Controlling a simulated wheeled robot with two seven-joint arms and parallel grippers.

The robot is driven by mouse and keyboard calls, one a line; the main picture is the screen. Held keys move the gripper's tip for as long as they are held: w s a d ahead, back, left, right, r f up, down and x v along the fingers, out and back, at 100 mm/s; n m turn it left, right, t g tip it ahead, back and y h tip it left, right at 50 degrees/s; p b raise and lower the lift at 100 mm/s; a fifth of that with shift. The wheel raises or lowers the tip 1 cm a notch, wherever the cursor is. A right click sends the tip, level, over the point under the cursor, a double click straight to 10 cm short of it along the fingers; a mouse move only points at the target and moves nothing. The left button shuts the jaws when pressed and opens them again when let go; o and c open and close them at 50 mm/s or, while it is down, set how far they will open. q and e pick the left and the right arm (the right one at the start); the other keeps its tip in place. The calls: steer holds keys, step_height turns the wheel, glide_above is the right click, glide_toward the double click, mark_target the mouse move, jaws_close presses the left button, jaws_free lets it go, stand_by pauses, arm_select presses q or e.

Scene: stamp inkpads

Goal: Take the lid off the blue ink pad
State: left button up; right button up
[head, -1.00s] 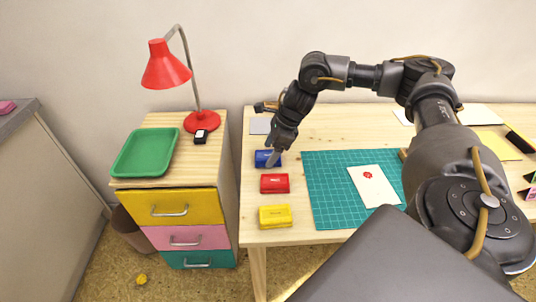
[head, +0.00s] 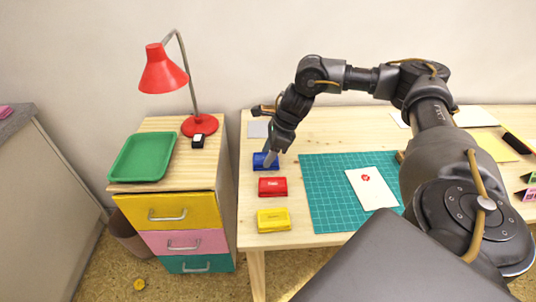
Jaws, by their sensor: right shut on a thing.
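The blue ink pad (head: 261,161) lies near the back left of the wooden table. My right gripper (head: 269,161) points down at its right part and is shut on its lid. The fingers hide part of the pad, and I cannot tell whether the lid is apart from the base. The red ink pad (head: 272,187) and the yellow ink pad (head: 273,220) lie in a row in front of it. My left gripper is not in view.
A green cutting mat (head: 323,212) with a white card (head: 372,188) lies right of the pads. A drawer cabinet to the left bears a green tray (head: 143,157) and a red lamp (head: 163,72).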

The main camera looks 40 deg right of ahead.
steer(key=shift+r, duration=0.45)
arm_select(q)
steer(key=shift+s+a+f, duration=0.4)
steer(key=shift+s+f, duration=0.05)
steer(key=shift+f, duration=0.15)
arm_select(e)
steer(key=s+a+r, duration=0.8)
steer(key=a+r, duration=0.3)
steer(key=shift+s+r, duration=0.3)
steer(key=shift+r, duration=0.05)
